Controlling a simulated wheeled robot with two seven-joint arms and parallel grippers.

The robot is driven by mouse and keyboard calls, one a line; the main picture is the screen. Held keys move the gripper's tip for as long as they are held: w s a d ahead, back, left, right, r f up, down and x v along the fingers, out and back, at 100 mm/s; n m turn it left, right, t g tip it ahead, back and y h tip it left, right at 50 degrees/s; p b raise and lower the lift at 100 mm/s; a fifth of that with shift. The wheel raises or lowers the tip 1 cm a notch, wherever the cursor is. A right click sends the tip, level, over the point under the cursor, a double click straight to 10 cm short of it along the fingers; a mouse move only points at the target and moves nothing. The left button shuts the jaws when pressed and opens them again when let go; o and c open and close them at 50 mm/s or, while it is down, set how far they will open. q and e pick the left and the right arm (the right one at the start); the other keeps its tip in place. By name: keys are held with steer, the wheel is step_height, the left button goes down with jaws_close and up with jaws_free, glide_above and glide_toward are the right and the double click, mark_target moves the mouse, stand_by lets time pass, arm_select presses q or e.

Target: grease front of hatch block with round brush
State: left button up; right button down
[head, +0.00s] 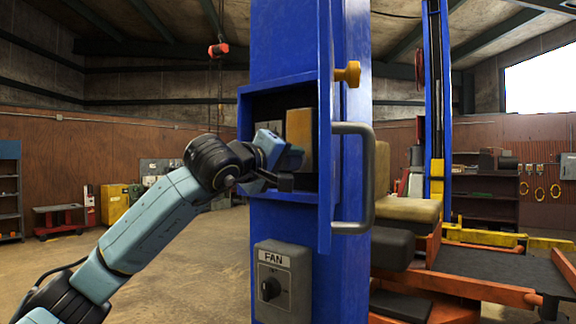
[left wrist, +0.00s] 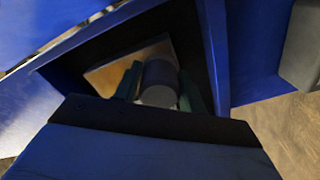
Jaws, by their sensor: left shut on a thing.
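The hatch block (head: 300,127) is a tan block inside the open hatch of the blue post (head: 290,50). In the left wrist view a tan face of the block (left wrist: 105,75) shows inside the dark hatch opening. My left gripper (head: 290,181) reaches into the hatch from the left, low and close to the block. In the left wrist view its teal fingers are shut on a grey cylinder, which looks like the round brush (left wrist: 158,85). The brush's far end is hidden, so I cannot tell whether it touches the block. My right gripper is not in view.
The blue hatch door (head: 325,120) stands open on the right, with a yellow knob (head: 348,74) and a grey handle (head: 367,180). A FAN switch box (head: 282,280) is below the opening. An orange-framed mower lift (head: 480,285) stands to the right.

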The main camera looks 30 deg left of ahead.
arm_select(q)
steer(key=shift+r+p, duration=1.8)
steer(key=shift+r, duration=0.65)
steer(key=shift+w, duration=0.1)
steer(key=shift+f, duration=0.15)
step_height(320, 180, down, 7)
steer(key=b, duration=0.6)
steer(key=shift+f+b, duration=0.2)
steer(key=shift+b, duration=0.15)
steer(key=shift+a+r, duration=0.15)
